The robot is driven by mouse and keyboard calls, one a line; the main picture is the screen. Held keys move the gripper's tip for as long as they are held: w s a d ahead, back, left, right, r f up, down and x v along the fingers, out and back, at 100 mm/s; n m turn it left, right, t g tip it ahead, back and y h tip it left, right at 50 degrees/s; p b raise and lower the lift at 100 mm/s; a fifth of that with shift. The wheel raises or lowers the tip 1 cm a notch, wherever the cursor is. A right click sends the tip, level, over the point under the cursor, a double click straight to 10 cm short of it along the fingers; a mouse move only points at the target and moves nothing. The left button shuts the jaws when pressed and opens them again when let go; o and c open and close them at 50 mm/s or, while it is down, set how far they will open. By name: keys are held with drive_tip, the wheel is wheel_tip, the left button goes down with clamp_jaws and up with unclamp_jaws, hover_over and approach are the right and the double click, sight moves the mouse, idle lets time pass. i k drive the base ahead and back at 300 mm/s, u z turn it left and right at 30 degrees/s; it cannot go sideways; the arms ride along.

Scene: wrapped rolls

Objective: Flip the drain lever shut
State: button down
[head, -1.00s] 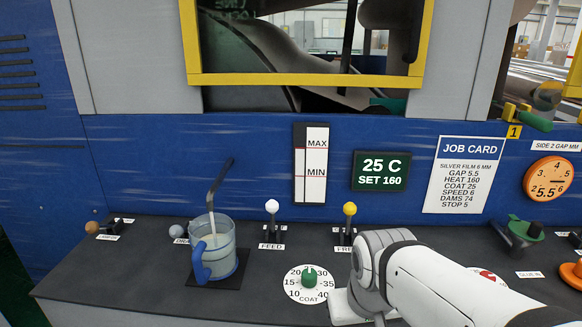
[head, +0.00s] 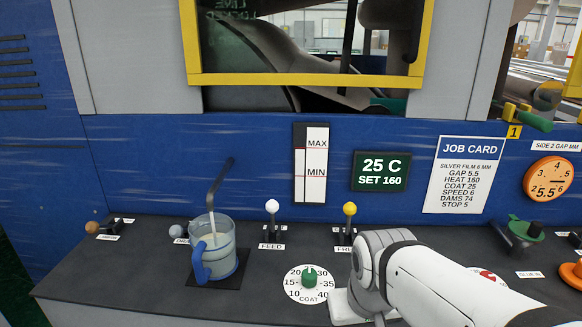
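A lever with a grey ball knob (head: 178,231) lies low at the left of the dark console. The label below it (head: 181,240) starts with "DR"; the rest is hidden behind a clear blue jug (head: 215,250). The lever's shaft and pivot are mostly hidden by the jug, so I cannot tell its exact position. My white arm reaches in from the lower right, well to the right of this lever. My gripper is not visible in the picture.
The jug stands on a dark pad (head: 234,275) with a grey tube above it. White-knobbed feed lever (head: 272,207) and yellow-knobbed lever (head: 349,209) stand upright. The coat dial (head: 309,283) is in front.

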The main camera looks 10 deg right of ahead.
sight(176, 232)
drive_tip(key=k, duration=1.35)
drive_tip(key=u, duration=0.5)
drive_tip(key=i, duration=1.5)
drive_tip(key=u, duration=0.3)
